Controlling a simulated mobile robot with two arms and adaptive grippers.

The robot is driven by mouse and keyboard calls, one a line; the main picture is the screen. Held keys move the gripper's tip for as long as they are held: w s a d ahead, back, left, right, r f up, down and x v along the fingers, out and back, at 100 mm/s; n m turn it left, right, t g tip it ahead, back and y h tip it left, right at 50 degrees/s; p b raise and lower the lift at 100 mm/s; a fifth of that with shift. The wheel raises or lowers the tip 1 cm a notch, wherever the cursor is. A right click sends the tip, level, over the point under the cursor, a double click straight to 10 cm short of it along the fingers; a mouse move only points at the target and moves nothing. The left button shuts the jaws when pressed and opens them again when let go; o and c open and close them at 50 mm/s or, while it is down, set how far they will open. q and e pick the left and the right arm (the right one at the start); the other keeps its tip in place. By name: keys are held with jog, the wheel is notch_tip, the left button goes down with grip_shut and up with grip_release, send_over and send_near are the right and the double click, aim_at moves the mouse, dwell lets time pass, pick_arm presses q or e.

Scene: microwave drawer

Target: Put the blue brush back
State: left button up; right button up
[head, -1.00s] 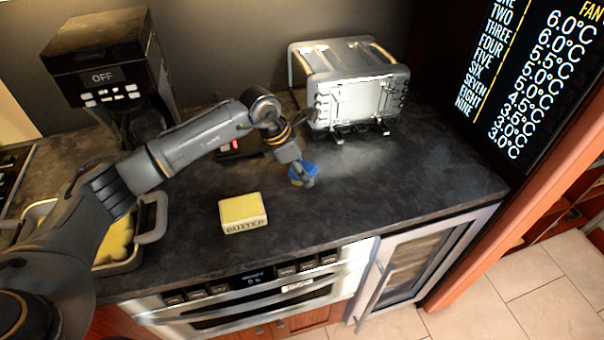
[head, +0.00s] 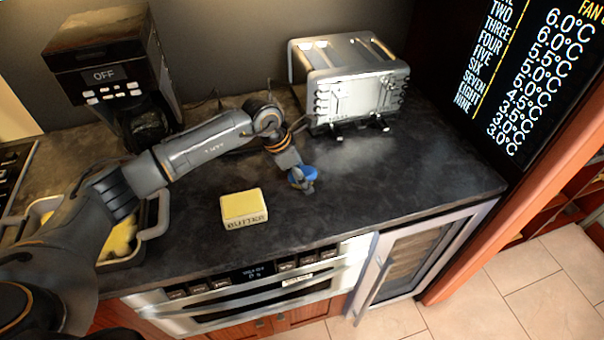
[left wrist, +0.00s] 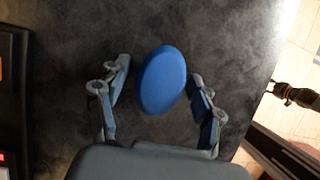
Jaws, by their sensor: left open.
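The blue brush (head: 298,176) is on the dark countertop, in front of the toaster; only its rounded blue top shows in the left wrist view (left wrist: 162,80). My left gripper (head: 305,184) is right at the brush. In the left wrist view the gripper (left wrist: 158,92) is open, with one finger on each side of the blue top. A gap shows between the top and each finger there. In the head view the fingers partly cover the brush. My right gripper is not in view.
A silver toaster (head: 350,85) stands behind the brush. A butter block (head: 244,208) lies to the left and nearer. A coffee maker (head: 115,80) and a tray (head: 152,232) are at the left. The counter to the right of the brush is clear.

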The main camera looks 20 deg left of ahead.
pick_arm(q)
jog(key=shift+r, duration=0.3)
jog(key=shift+a+r, duration=0.2)
jog(key=b+v, duration=0.3)
jog(key=v, duration=0.8)
jog(key=shift+r+b, duration=0.2)
jog(key=shift+b, duration=0.1)
jog(key=shift+s+d+f, duration=0.1)
